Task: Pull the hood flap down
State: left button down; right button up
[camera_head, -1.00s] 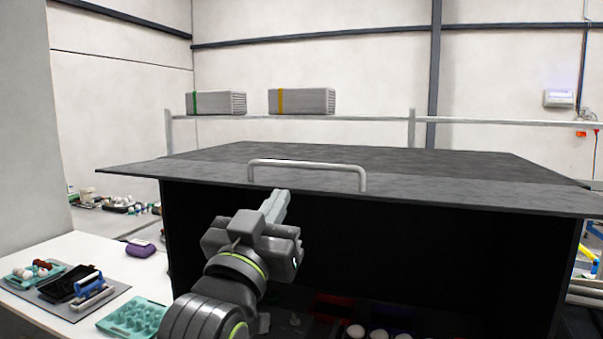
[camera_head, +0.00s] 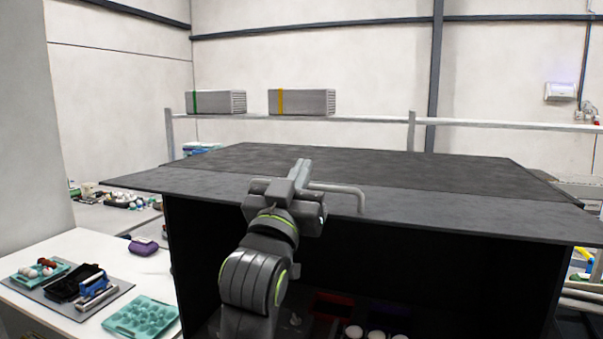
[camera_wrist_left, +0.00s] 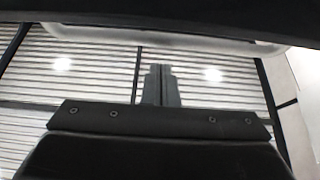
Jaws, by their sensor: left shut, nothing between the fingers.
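The hood flap (camera_head: 460,196) is a dark grey panel, raised and roughly level at the front of the dark hood. Its pale bar handle (camera_head: 345,187) stands on its front part. My left gripper (camera_head: 302,166) is shut and empty, at the left part of the handle, and hides that part. In the left wrist view the handle (camera_wrist_left: 190,40) runs across the top under a dark edge, and my shut fingertips (camera_wrist_left: 162,72) point up towards it. I cannot tell whether they touch it. My right gripper is not in view.
Inside the dark hood are a red tray (camera_head: 332,304) and several white eggs. A white table (camera_head: 62,252) at the left holds a teal egg tray (camera_head: 142,316), tools and a purple case (camera_head: 143,246). Two grey boxes (camera_head: 302,102) sit on a rail behind.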

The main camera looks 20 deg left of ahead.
pick_arm(q)
jog(key=shift+f, duration=1.05)
jog(key=shift+w, duration=0.1)
